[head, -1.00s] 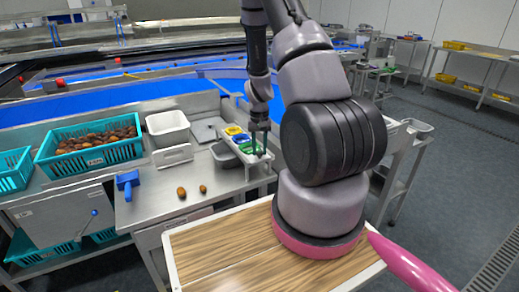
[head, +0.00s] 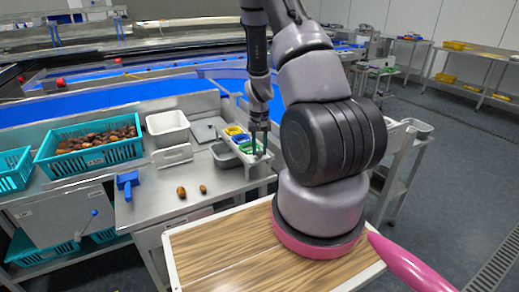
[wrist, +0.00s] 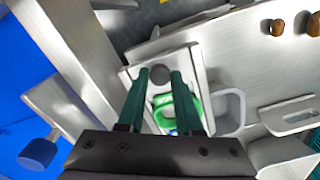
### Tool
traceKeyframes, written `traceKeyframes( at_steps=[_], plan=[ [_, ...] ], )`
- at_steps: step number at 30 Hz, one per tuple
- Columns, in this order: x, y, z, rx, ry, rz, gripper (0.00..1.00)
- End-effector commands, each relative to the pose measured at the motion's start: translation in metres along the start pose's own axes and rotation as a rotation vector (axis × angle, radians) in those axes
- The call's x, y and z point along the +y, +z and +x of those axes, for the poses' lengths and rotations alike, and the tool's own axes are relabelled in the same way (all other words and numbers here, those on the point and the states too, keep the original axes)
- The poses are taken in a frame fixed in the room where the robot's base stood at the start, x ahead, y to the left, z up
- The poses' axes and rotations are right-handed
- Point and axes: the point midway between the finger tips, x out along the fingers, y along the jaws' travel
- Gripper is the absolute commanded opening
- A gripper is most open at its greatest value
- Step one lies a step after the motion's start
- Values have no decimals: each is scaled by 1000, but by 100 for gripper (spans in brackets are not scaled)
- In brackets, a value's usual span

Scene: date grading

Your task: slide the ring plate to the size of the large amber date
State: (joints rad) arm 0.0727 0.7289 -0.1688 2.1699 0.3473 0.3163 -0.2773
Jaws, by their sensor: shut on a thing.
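My gripper (wrist: 161,76) points down at a pale, long sliding plate (wrist: 186,56) at the table's right edge, its green fingers closed about a round grey knob (wrist: 160,74). In the head view the gripper (head: 259,155) is at the front end of this unit. Green (head: 248,147), blue and yellow coloured parts show along it; the fingers and palm partly hide them in the wrist view. The larger amber date (head: 181,192) lies on the steel table, left of a smaller brown date (head: 203,189). Which ring lines up with what cannot be told.
A white tub (head: 167,128), a pale slotted piece (head: 173,156) and a teal crate of dates (head: 90,158) stand behind. A grey bin (head: 223,156) is beside the coloured unit.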

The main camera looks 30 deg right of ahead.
Motion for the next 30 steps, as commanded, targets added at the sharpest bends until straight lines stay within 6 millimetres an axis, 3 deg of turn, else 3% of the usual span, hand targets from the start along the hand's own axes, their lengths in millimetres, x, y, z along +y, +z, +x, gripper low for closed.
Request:
traceKeyframes(
  at_steps=[10,21,30],
  plan=[
    [-2,-3,0,1,-1,0,0],
    [-34,-71,0,4,-1,-2,0],
    [-39,-82,-1,4,-1,-1,0]
  ],
)
